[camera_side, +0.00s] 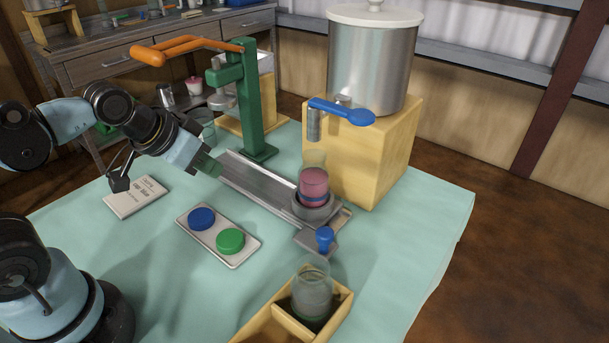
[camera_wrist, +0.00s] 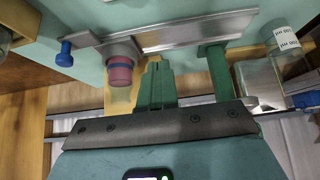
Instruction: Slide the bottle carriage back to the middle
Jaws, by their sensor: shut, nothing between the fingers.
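The bottle carriage (camera_side: 313,207) is a grey cup on a flat metal rail (camera_side: 258,178). It sits at the rail's right end, under the tap of the steel dispenser, and holds a glass jar (camera_side: 314,186) of pink liquid. A blue knob (camera_side: 325,238) stands on a plate at that end. In the wrist view the carriage (camera_wrist: 123,50), jar (camera_wrist: 120,75) and blue knob (camera_wrist: 64,55) are at upper left. My gripper (camera_side: 212,168) is shut and empty near the rail's left end, apart from the carriage. Its closed fingers also show in the wrist view (camera_wrist: 155,65).
A green press (camera_side: 250,105) with an orange lever (camera_side: 178,50) stands by the rail. The steel dispenser (camera_side: 372,65) with a blue tap handle (camera_side: 342,112) sits on a wooden block. A tray with blue and green buttons (camera_side: 217,235) and a wooden crate (camera_side: 345,297) holding a jar are in front.

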